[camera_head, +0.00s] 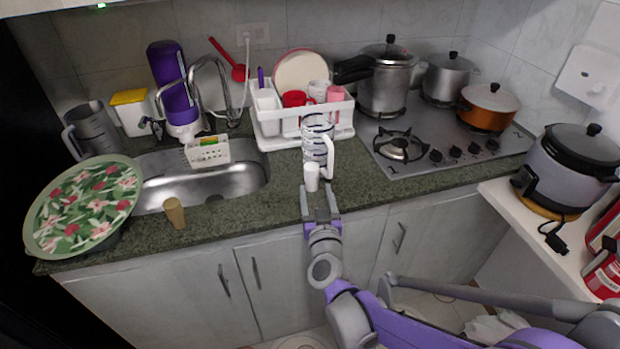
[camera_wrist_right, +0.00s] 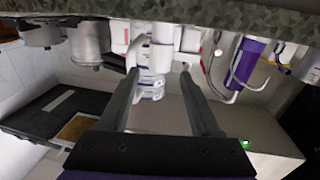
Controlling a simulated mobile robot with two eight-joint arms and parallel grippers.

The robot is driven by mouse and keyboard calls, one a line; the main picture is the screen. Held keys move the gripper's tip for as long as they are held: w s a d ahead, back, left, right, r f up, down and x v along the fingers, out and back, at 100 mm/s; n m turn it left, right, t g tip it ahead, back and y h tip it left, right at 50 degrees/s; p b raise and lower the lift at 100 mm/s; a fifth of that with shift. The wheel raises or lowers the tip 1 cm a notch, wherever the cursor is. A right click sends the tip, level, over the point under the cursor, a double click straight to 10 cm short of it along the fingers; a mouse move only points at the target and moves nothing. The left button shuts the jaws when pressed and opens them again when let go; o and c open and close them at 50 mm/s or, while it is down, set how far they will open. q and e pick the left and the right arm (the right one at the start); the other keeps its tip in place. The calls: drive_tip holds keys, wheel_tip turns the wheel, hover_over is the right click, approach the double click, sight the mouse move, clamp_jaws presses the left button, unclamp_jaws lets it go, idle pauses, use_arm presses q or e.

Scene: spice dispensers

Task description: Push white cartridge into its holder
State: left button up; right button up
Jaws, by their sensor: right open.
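A small white upright cylinder (camera_head: 312,177), which looks like the white cartridge, stands near the counter's front edge. My right gripper (camera_head: 319,190) is open and empty, with its fingers pointing at the cylinder from the front. The cylinder is just beyond the fingertips, left of their middle; contact cannot be told. In the right wrist view, the open fingers (camera_wrist_right: 160,75) flank white shapes, and the picture is upside down. A clear striped jug (camera_head: 317,138) with a white handle stands right behind the cylinder. I cannot make out which thing is the holder. My left gripper is not in view.
A tan cup (camera_head: 175,213) stands on the counter left of my gripper, before the sink (camera_head: 235,180). A white dish rack (camera_head: 275,138) is behind the jug. The stove (camera_head: 450,145) with pots is to the right. Counter beside the cylinder is clear.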

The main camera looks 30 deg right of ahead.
sight(312, 176)
drive_tip(key=x, duration=0.7)
drive_tip(key=shift+w, duration=0.15)
clamp_jaws()
